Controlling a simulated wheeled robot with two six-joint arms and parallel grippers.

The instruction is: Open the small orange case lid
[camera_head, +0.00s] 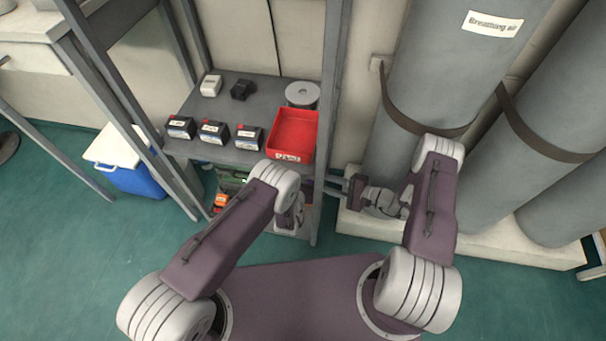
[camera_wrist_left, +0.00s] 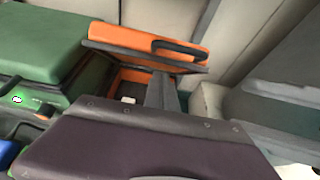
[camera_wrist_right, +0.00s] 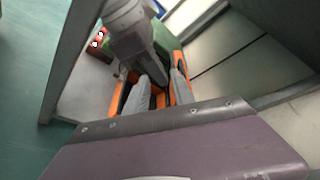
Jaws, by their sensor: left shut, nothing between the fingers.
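The small orange case (camera_wrist_left: 128,77) stands beside a green case in the left wrist view. Its orange lid (camera_wrist_left: 150,40), with a black handle, is raised, and part of the inside shows. My left gripper (camera_wrist_left: 163,92) is shut and empty, at the case opening below the lid edge; whether it touches the lid is unclear. In the right wrist view the orange case (camera_wrist_right: 172,92) is partly hidden behind my grippers. My right gripper (camera_wrist_right: 158,85) is open and empty, its fingers spread in front of the case. In the head view my left arm hides the case.
The green case (camera_wrist_left: 40,45) stands close on the left. The cases are on the lower shelf, under an upper shelf (camera_head: 225,105) with a red tray (camera_head: 293,135) and several small boxes. Shelf posts (camera_head: 328,110) limit room. Gas cylinders (camera_head: 440,70) stand at right.

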